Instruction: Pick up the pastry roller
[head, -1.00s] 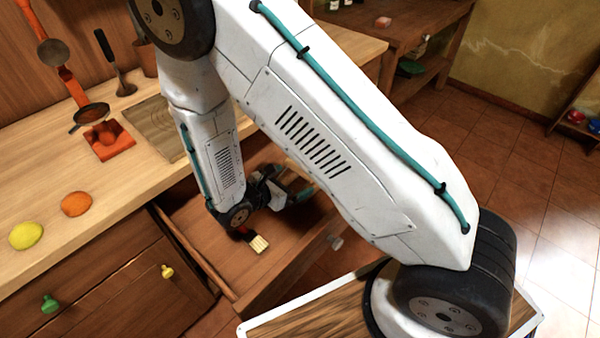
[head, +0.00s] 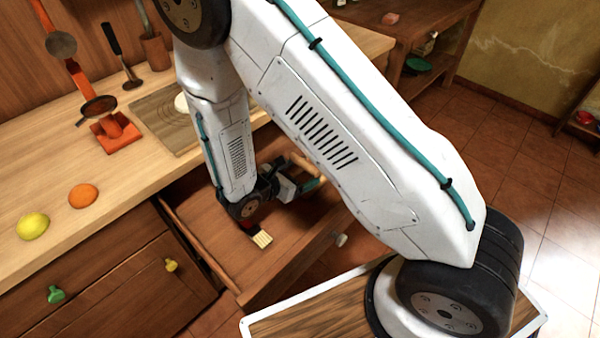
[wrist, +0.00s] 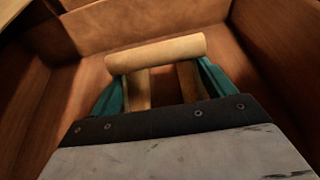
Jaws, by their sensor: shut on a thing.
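The pastry roller is pale wood. In the wrist view, its cylinder (wrist: 155,53) lies crosswise just beyond my fingertips, with two wooden side pieces running back between the fingers. My gripper (wrist: 163,78) is shut on these side pieces, one teal finger at each side. In the head view, my gripper (head: 308,185) is inside the open drawer (head: 205,222), and a bit of the roller (head: 305,164) shows beside it. My arm hides much of the drawer. The head view does not clearly show whether the roller touches the drawer floor.
A brush with pale bristles (head: 262,239) lies in the drawer, close to my wrist. Drawer walls surround my gripper. On the counter (head: 130,185) are a lemon (head: 33,226), an orange (head: 83,197), a red-orange stand (head: 117,138) and a cutting board (head: 160,115).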

